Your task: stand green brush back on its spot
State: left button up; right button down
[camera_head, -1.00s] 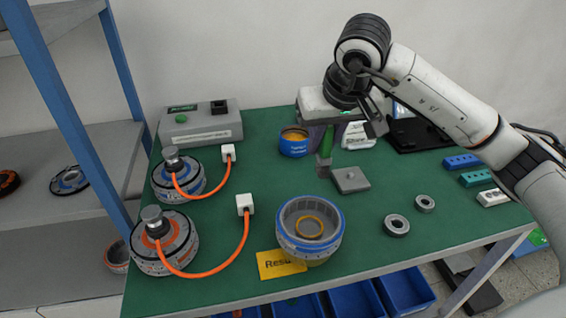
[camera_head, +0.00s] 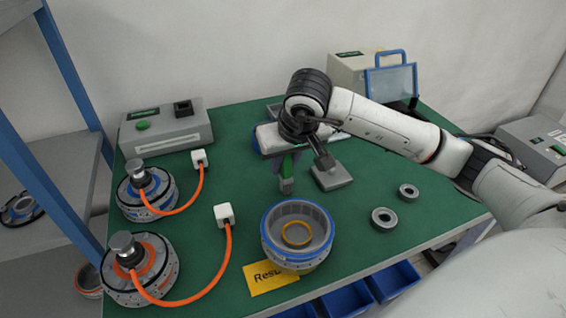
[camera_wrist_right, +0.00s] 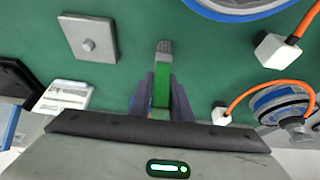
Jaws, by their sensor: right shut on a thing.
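The green brush (camera_head: 287,166) is held upright with its greyish bristle end down, left of a grey square block (camera_head: 331,176). My right gripper (camera_head: 282,160) is shut on the brush handle from above. In the right wrist view the brush (camera_wrist_right: 162,85) sits between the two dark purple fingers of the gripper (camera_wrist_right: 162,96), its grey end pointing away. I cannot tell whether the bristle end touches the green bench top. No marked spot for the brush can be made out. My left gripper is not in view.
An open blue-rimmed hub housing (camera_head: 297,208) stands in front of the brush, with a yellow card (camera_head: 270,278) beside it. Two metal rings (camera_head: 384,219) lie to the right. Two motors with orange cables (camera_head: 140,268) stand left. Bare green bench lies left of the brush.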

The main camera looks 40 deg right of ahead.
jog(key=shift+f, duration=0.2)
jog(key=c, duration=1.6)
grip_release()
jog(key=shift+w, duration=0.1)
jog(key=shift+r, duration=0.5)
jog(key=v, duration=1.1)
jog(key=shift+s+r, duration=0.2)
jog(key=shift+s, duration=0.05)
